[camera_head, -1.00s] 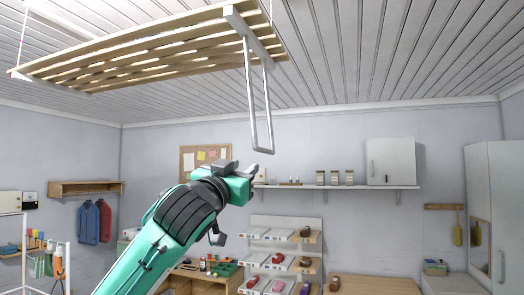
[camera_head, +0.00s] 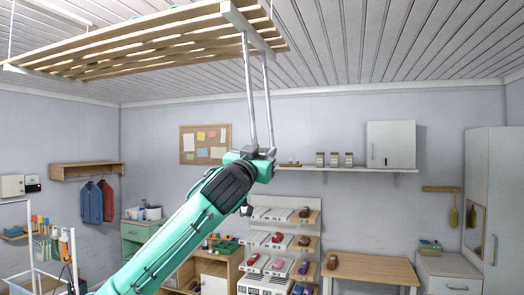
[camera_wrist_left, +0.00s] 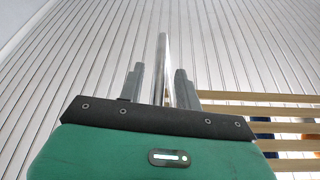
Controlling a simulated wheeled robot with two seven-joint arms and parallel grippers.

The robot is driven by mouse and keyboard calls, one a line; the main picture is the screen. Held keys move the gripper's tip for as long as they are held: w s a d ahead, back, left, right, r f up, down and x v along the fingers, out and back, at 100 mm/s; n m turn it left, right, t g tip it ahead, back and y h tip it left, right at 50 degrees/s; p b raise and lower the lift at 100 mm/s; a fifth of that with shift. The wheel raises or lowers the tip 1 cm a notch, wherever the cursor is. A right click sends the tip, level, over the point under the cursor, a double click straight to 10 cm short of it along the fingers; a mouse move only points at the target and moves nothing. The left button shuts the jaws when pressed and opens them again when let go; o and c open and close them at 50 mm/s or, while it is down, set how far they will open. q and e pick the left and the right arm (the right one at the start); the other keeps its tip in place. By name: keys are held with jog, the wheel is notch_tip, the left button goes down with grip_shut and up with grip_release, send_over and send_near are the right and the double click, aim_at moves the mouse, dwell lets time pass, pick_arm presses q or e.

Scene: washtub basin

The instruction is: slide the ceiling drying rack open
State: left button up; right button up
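The ceiling drying rack (camera_head: 150,42), with pale wooden slats and a white end beam (camera_head: 247,27), hangs under the ceiling at the upper left of the head view. A long grey U-shaped handle (camera_head: 249,95) hangs from the end beam. My left gripper (camera_head: 268,153) is at the handle's lower end, which it hides. In the left wrist view, the two fingers (camera_wrist_left: 160,85) stand apart with the grey handle bar (camera_wrist_left: 162,50) showing between them. Gaps show on both sides of the bar; contact cannot be told. Rack slats (camera_wrist_left: 270,97) show at right. My right gripper is not in view.
A wall shelf (camera_head: 300,168) with jars and a white cabinet (camera_head: 391,144) is on the back wall. The space around the handle is clear.

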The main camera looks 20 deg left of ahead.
pick_arm(q)
grip_shut()
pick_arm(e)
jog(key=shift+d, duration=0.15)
